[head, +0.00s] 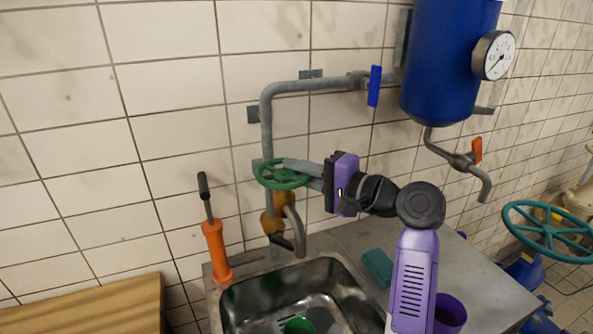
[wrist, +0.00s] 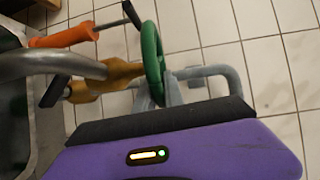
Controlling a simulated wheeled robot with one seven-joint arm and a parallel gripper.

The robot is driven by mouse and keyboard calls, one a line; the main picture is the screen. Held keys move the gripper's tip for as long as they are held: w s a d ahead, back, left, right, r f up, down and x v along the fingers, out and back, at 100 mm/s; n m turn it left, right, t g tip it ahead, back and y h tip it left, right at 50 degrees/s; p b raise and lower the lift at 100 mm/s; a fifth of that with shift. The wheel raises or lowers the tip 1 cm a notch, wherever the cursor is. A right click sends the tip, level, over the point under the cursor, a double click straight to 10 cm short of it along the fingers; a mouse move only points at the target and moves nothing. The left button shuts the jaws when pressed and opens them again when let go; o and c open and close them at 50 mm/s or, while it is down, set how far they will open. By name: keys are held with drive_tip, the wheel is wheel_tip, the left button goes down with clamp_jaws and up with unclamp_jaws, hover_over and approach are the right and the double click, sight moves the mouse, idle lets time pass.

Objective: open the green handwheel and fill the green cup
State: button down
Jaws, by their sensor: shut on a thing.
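The green handwheel (head: 283,175) sits on a brass valve (head: 272,222) on the grey wall pipe above the sink. My gripper (head: 300,172) reaches it from the right and is shut on its rim. In the wrist view the handwheel (wrist: 152,62) shows edge-on at the fingertips (wrist: 170,92). The valve's curved spout (head: 297,232) points down over the sink. The green cup (head: 299,325) stands in the sink basin, cut off by the bottom edge of the head view. I cannot see whether water runs or what the cup holds.
An orange hand pump (head: 216,250) stands left of the sink (head: 265,290). A teal sponge (head: 378,267) and a purple cup (head: 449,313) are on the counter at right. A blue tank (head: 440,60), a blue lever (head: 375,86) and a teal wheel (head: 545,231) are nearby.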

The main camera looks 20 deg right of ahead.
drive_tip(key=shift+w+d+n+g+y, duration=0.15)
drive_tip(key=shift+w+n+g+y, duration=0.1)
drive_tip(key=shift+n+g+y, duration=0.55)
drive_tip(key=shift+w+a+n+g+y+p, duration=0.1)
drive_tip(key=shift+a+n+g+y+p, duration=0.15)
drive_tip(key=shift+n+g+y, duration=0.55)
drive_tip(key=c, duration=1.5)
unclamp_jaws()
drive_tip(key=shift+o, duration=0.2)
drive_tip(key=shift+d, duration=0.1)
drive_tip(key=b+v, duration=0.1)
drive_tip(key=v, duration=0.6)
drive_tip(key=shift+s+d+f, duration=0.15)
drive_tip(key=shift+s+d, duration=0.1)
drive_tip(key=shift+s, duration=0.05)
